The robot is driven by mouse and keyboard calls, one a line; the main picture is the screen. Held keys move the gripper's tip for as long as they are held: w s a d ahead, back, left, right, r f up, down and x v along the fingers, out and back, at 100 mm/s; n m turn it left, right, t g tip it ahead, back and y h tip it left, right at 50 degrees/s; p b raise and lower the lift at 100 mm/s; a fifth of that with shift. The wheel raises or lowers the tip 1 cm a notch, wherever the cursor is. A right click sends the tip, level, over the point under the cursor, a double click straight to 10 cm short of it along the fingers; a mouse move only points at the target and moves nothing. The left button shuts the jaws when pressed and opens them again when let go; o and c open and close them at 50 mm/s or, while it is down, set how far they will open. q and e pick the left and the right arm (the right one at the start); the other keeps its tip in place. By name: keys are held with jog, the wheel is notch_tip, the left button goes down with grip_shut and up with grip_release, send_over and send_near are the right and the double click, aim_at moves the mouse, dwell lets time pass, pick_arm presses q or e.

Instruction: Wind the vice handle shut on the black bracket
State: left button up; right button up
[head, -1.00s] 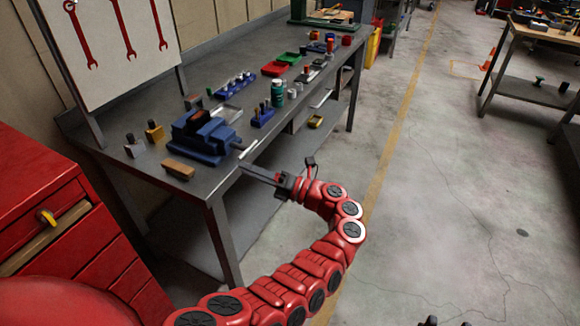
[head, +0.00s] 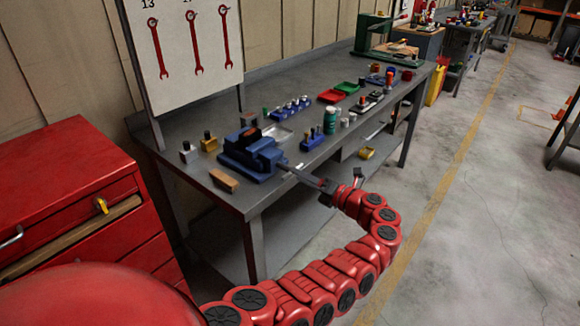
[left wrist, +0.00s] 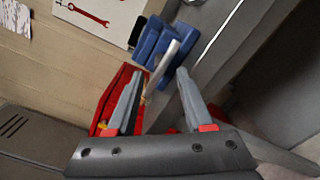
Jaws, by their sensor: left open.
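The blue vice (head: 255,160) stands on the near end of the grey workbench. Dark material shows at its jaws (head: 250,134), but I cannot make out clearly whether this is the black bracket. The vice also shows in the left wrist view (left wrist: 153,42), with its pale handle bar (left wrist: 166,64) crossing in front of it. My left gripper (head: 288,169) is open at the vice's handle side. In the left wrist view its fingers (left wrist: 160,75) lie on either side of the bar; I cannot tell whether they touch it. My right gripper is not in view.
A wooden block (head: 224,180) lies at the bench's front edge. Small blocks, a green bottle (head: 330,124), blue holders and a red tray (head: 331,96) stand farther along the bench. A red tool cabinet (head: 75,200) is at the left. The floor at right is open.

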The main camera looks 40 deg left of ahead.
aim_at(289, 168)
pick_arm(q)
jog(key=shift+w+a+p, duration=0.15)
jog(key=shift+a+p, duration=0.15)
jog(key=shift+a, duration=2.05)
jog(key=shift+c, duration=0.4)
